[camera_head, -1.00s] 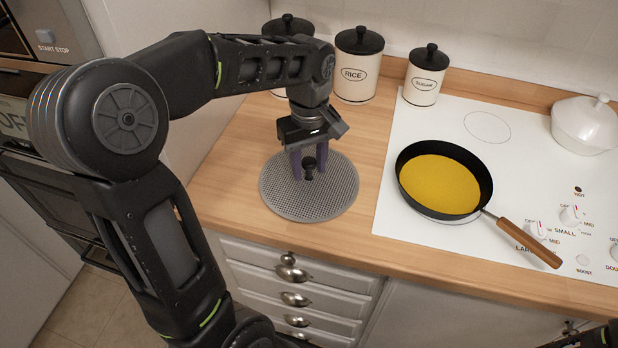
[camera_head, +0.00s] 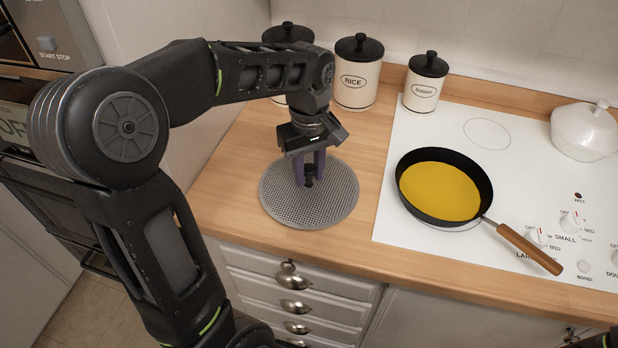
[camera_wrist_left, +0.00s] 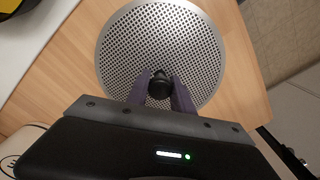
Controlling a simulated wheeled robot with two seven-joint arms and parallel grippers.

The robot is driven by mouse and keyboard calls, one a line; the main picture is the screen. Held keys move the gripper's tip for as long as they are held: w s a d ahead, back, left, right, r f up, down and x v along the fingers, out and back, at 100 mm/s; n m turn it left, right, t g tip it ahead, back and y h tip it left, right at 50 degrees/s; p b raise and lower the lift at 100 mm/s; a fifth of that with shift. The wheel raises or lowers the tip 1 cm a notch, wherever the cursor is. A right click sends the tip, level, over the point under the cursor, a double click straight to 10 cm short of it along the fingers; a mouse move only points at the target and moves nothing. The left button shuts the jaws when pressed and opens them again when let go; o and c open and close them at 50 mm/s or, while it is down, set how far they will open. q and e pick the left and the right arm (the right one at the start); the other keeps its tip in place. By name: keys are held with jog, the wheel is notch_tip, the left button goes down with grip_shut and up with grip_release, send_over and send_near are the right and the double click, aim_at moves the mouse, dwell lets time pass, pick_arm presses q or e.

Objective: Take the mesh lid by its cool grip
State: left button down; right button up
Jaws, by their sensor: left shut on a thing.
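The round grey mesh lid (camera_head: 335,205) lies flat on the wooden counter, left of the stove. Its black knob grip (camera_head: 309,180) stands up at the middle. My left gripper (camera_head: 309,178) points down over the lid, its purple fingers shut on the knob from both sides. In the left wrist view the mesh lid (camera_wrist_left: 150,38) and the knob (camera_wrist_left: 160,86) show between the fingers (camera_wrist_left: 160,92). The lid appears to rest on the counter. My right gripper is not in view; only a bit of dark arm shows at the lower right corner.
A black pan (camera_head: 443,187) with yellow contents sits on the white cooktop (camera_head: 400,225), its wooden handle (camera_head: 529,249) pointing to the front right. Canisters for rice (camera_head: 356,85) and sugar (camera_head: 424,88) stand behind. A white lidded pot (camera_head: 584,132) is at the back right.

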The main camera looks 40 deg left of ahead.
aim_at(309, 166)
pick_arm(q)
notch_tip(309, 166, up, 8)
jog(key=shift+f, duration=0.2)
jog(key=shift+r+p, duration=0.45)
jog(key=shift+r, duration=0.8)
